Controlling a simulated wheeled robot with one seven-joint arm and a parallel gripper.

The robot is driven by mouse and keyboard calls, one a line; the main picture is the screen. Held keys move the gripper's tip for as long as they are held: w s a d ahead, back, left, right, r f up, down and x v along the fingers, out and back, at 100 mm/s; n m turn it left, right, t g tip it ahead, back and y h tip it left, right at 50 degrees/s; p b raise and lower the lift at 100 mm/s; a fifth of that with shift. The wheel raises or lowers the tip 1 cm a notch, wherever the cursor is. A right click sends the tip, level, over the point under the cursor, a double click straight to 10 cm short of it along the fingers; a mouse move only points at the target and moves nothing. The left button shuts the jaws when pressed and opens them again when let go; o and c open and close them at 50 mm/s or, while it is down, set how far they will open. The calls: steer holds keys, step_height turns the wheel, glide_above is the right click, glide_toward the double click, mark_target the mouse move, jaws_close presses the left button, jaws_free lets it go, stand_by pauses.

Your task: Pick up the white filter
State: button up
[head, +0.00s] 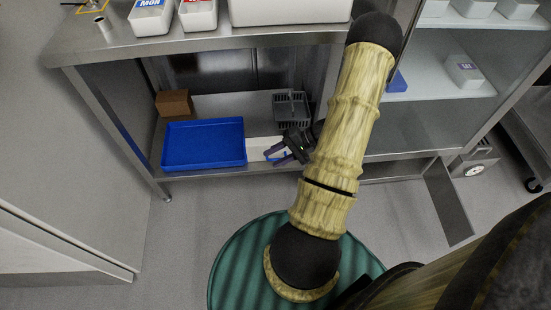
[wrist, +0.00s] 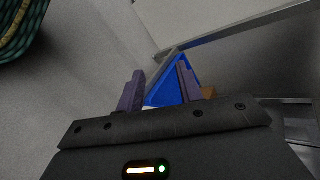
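A flat white piece (head: 256,144), which may be the white filter, lies on the lower shelf just right of the blue tray. It is partly hidden by my gripper, so I cannot make out its full shape. My gripper (head: 273,155) is at the front edge of that shelf, over or beside the white piece; I cannot tell whether they touch. In the wrist view its two purple fingers (wrist: 160,88) stand well apart, with nothing clearly held between them.
The blue tray (head: 204,160) is on the lower shelf, with a brown box (head: 174,103) behind it. A grey basket (head: 291,106) stands behind my gripper. The steel counter (head: 200,40) with white containers overhangs the shelf. A shelf rack is at the right.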

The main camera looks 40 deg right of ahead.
steer(key=s+d+f+m+t+h+b, duration=0.2)
steer(key=d+f+t+b, duration=0.3)
steer(key=f, duration=0.7)
steer(key=s+d+f+m+t+h+b, duration=0.3)
steer(key=d+f+m+t+h+b, duration=0.2)
steer(key=d+f, duration=0.5)
step_height(320, 180, down, 3)
steer(key=b, duration=0.2)
steer(key=shift+r+t+b, duration=0.2)
steer(key=shift+t+b, duration=0.15)
steer(key=shift+t, duration=0.05)
steer(key=b+x, duration=0.5)
steer(key=x, duration=0.7)
steer(key=shift+w+d, duration=0.1)
